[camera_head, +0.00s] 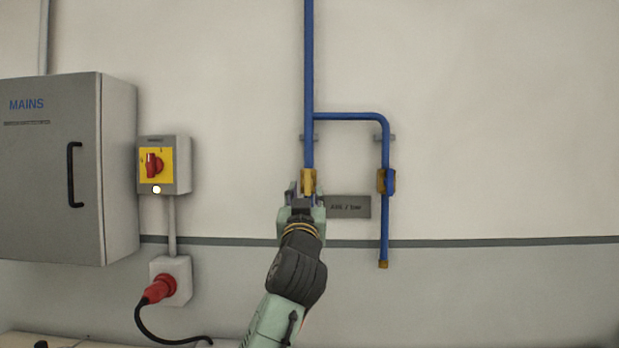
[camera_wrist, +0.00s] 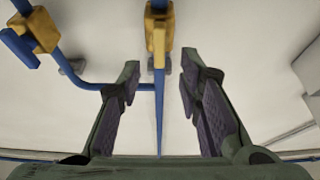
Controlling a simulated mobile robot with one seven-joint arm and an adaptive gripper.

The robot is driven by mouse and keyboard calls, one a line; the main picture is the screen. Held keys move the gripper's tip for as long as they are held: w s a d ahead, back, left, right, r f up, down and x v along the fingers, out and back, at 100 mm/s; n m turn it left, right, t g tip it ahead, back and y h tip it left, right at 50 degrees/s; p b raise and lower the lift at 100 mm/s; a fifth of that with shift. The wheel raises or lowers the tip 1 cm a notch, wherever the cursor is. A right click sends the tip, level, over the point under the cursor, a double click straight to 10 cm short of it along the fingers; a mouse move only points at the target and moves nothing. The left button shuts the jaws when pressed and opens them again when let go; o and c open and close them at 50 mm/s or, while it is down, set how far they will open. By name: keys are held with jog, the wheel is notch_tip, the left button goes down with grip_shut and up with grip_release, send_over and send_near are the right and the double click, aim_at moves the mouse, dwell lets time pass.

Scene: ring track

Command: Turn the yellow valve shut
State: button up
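The yellow valve (camera_head: 308,180) sits on the left vertical blue pipe (camera_head: 309,70). In the head view my gripper (camera_head: 304,193) is in front of its lower part and hides some of it. In the wrist view the yellow valve (camera_wrist: 158,34) is at the top middle, lined up with the gap between the fingers of my gripper (camera_wrist: 161,72). The fingers are spread wide, one on each side of the pipe line, with nothing held. I cannot tell how far the fingertips are from the valve.
A blue-handled valve (camera_head: 388,181) is on the right branch pipe (camera_head: 385,228), close by; its handle also shows in the wrist view (camera_wrist: 19,45). A grey sign (camera_head: 350,207) is between the pipes. A MAINS cabinet (camera_head: 52,170), red-and-yellow switch (camera_head: 153,166) and red plug (camera_head: 159,289) are left.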

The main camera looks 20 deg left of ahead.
aim_at(308, 181)
jog(key=p+x, duration=0.1)
jog(key=x, duration=0.3)
jog(key=shift+w+r, duration=0.15)
jog(key=shift+r, duration=0.1)
jog(key=shift+w+a+r+p, duration=0.1)
jog(key=shift+w+a+p, duration=0.1)
jog(key=shift+w+p, duration=0.3)
jog(key=shift+w, duration=0.1)
jog(key=shift+c, duration=0.5)
grip_shut()
